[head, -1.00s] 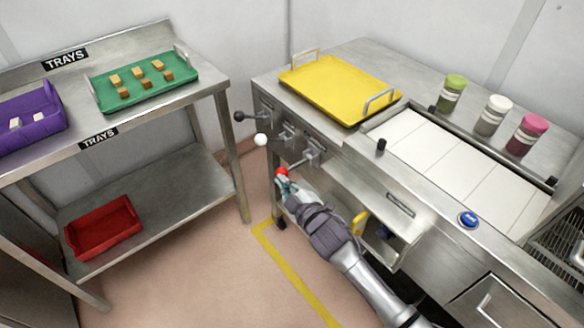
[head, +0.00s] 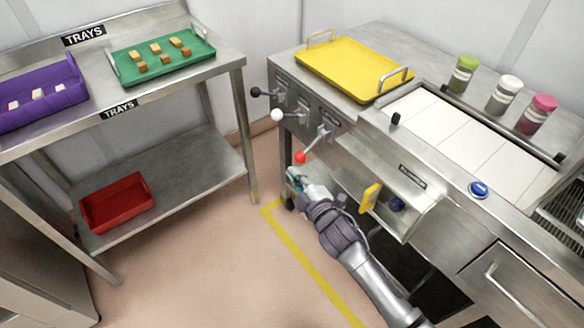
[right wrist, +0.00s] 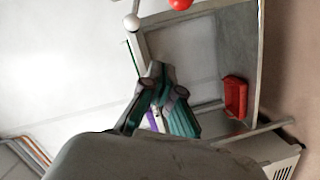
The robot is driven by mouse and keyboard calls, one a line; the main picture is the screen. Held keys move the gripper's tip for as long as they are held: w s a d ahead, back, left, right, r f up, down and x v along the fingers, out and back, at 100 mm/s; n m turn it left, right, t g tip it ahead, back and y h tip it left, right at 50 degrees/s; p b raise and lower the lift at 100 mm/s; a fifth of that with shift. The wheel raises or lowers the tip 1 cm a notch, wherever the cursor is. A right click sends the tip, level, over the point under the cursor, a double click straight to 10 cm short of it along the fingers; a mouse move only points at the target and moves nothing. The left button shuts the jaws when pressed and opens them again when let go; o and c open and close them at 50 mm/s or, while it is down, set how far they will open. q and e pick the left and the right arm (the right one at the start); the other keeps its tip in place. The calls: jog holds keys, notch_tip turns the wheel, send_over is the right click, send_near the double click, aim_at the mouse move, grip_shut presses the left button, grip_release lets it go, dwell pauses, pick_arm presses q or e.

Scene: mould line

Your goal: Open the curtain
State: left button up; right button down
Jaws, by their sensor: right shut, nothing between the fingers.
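No curtain can be made out in either view. Three levers stick out of the steel machine's front: one with a black knob (head: 255,91), one with a white knob (head: 277,115) and one with a red knob (head: 300,157). The red-knobbed lever points down and outward. My right gripper (head: 293,178) is shut and empty, just below the red knob and apart from it. In the right wrist view the gripper (right wrist: 162,82) shows its teal fingers, with the red knob (right wrist: 180,4) and white knob (right wrist: 131,21) at the top edge. My left gripper is not in view.
A yellow tray (head: 354,70) lies on the machine, beside a white belt (head: 455,130). A blue button (head: 479,189) and a yellow handle (head: 370,197) are on its front. A rack (head: 225,70) with green, purple and red trays stands left. Floor between is clear.

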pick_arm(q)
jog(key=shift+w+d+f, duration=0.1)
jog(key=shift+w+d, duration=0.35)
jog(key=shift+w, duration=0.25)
pick_arm(e)
jog(key=v, duration=0.7)
jog(key=shift+s+d+f, duration=0.2)
jog(key=shift+d+f, duration=0.2)
jog(key=shift+d, duration=0.05)
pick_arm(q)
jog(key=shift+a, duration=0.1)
